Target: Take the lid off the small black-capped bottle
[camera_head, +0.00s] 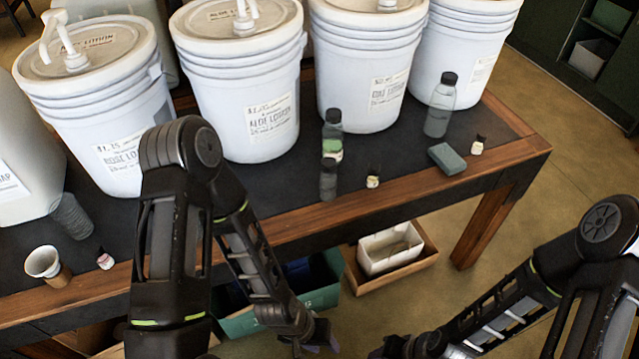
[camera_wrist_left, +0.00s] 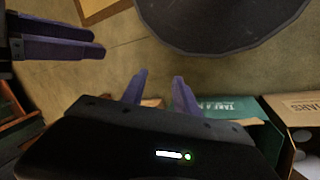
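Several small bottles with black caps stand on the dark tabletop. A small white-labelled one (camera_head: 373,178) is near the front edge at the middle, and a similar one (camera_head: 478,146) is at the right.
Large white lotion buckets (camera_head: 262,95) line the back of the table (camera_head: 430,194). A clear bottle (camera_head: 440,108), a green bottle (camera_head: 332,138), a grey-green block (camera_head: 447,158) and a cup (camera_head: 45,264) stand in front. Crates (camera_head: 390,248) sit below.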

